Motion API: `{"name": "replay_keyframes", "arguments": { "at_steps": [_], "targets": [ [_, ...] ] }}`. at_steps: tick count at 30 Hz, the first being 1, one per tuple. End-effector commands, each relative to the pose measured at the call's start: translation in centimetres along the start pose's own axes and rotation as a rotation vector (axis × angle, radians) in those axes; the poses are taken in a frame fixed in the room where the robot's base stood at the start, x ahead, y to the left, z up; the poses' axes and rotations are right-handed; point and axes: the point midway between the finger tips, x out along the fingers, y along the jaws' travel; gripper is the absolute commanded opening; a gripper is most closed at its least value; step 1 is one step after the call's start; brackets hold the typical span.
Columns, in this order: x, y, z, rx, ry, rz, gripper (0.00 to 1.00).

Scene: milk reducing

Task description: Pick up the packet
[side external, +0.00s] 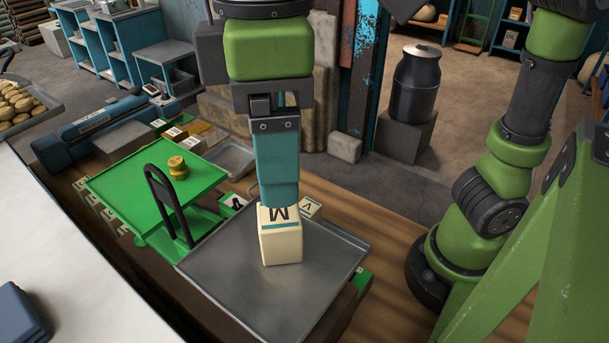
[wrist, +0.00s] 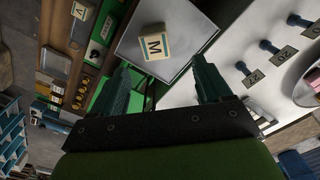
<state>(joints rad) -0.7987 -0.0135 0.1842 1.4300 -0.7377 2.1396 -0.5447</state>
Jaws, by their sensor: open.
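The packet (side external: 281,243) is a cream block with a teal stripe and a dark letter M on top. It stands upright on a grey metal tray (side external: 220,275). My gripper (side external: 279,200) points down over it, and one finger hides part of its top in the side view. In the wrist view the packet (wrist: 155,46) lies ahead of the fingertips, in line with the gap between them. My gripper (wrist: 163,65) is open, with fingers wide apart and nothing between them. The height between fingertips and packet is hard to tell.
A green plate (side external: 130,185) with a brass weight (side external: 178,168) and a black upright handle (side external: 168,200) stand left of the tray. A block marked V (side external: 310,208) sits behind the packet. A white surface (side external: 60,250) fills the left. The tray around the packet is clear.

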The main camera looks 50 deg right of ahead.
Motion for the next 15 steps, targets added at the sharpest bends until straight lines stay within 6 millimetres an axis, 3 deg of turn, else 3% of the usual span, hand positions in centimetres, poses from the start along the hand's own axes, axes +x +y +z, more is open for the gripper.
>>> {"name": "replay_keyframes", "arguments": {
  "at_steps": [6, 15],
  "targets": [
    [4.0, 0.1, 0.1, 0.0, -0.003, 0.001, 0.78],
    [6.5, 0.3, 0.1, 0.001, -0.002, 0.0, 0.78]
  ]
}}
